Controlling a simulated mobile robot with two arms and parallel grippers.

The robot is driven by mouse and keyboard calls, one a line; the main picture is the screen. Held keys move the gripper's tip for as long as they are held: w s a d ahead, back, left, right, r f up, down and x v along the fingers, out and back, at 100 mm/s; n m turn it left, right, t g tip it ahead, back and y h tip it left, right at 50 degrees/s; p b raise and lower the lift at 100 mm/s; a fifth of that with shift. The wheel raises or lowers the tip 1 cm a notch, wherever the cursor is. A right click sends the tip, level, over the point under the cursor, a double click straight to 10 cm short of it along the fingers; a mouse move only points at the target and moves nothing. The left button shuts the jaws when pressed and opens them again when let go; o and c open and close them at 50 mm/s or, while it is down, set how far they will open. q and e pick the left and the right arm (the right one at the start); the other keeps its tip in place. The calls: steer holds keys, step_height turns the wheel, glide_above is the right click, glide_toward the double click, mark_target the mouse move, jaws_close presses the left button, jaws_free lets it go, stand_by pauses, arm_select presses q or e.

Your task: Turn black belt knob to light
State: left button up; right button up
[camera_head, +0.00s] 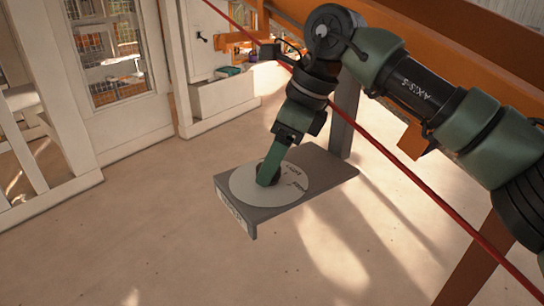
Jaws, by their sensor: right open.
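A round pale dial plate (242,188) with dark lettering lies on a grey shelf-like panel (325,173). My right gripper (267,181) points down at the middle of the dial, with its green finger in front of the centre. It is open. A small dark part, which looks like the black belt knob (259,170), shows at the finger's edges. Most of it is hidden behind the finger, so I cannot tell its pointing direction or whether the gripper touches it. My left gripper is out of view.
A thin red line (385,150) crosses the view diagonally, passing behind my right arm. An orange beam (440,40) runs along the upper right. White cabinets and a railing (60,130) stand at left. The floor (150,230) in front is clear.

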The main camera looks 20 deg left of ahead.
steer(key=shift+s+a+f, duration=0.1)
steer(key=shift+a+f, duration=0.05)
steer(key=shift+f, duration=0.05)
steer(key=c, duration=1.3)
steer(key=shift+f+m+t+b, duration=0.2)
steer(key=shift+m+t+b, duration=0.2)
steer(key=shift+m+b, duration=0.8)
steer(key=shift+c, duration=0.2)
steer(key=m+t+b, duration=0.1)
steer(key=m+b, duration=0.1)
steer(key=shift+b, duration=0.3)
steer(key=m+t+b, duration=0.1)
steer(key=m+b, duration=0.1)
steer(key=m, duration=0.1)
steer(key=shift+s+r+m+h, duration=0.1)
steer(key=shift+s+m+h, duration=0.05)
steer(key=shift+m+h, duration=0.2)
steer(key=shift+a+r+m+t+h+b, duration=0.1)
steer(key=shift+m+t+h+b, duration=0.25)
steer(key=shift+m, duration=0.35)
steer(key=shift+r+m+t+h+b, duration=0.1)
steer(key=shift+m+t+b, duration=0.05)
steer(key=shift+m+b, duration=0.4)
steer(key=shift+m, duration=0.3)
steer(key=o, duration=1.3)
